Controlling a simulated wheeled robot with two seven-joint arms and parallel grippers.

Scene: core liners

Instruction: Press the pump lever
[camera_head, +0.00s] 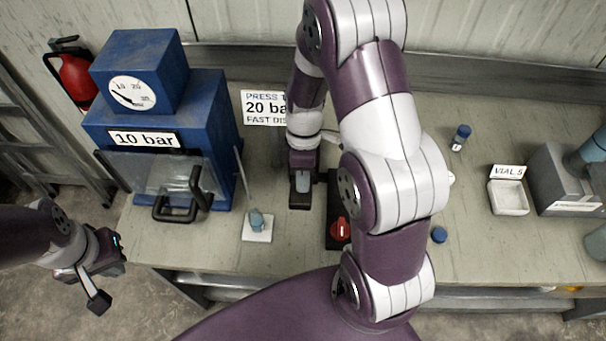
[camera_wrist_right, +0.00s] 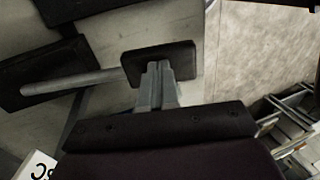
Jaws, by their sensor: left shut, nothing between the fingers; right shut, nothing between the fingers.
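The pump has a dark base with a red knob (camera_head: 341,229), partly hidden behind my right arm. Its lever is a grey rod (camera_wrist_right: 75,82) ending in a black pad (camera_wrist_right: 160,60), seen in the right wrist view. My right gripper (camera_wrist_right: 160,85) is shut, its grey fingertips over the pad; I cannot tell whether they touch it. In the head view my right gripper (camera_head: 303,182) points down at the dark pad. My left gripper (camera_head: 118,243) is shut and empty at the left, off the bench's front edge.
A blue press (camera_head: 205,120) with a round gauge (camera_head: 133,93), a "10 bar" label and a clear front guard stands at left. A sign (camera_head: 262,107) reads partly "20 ba".

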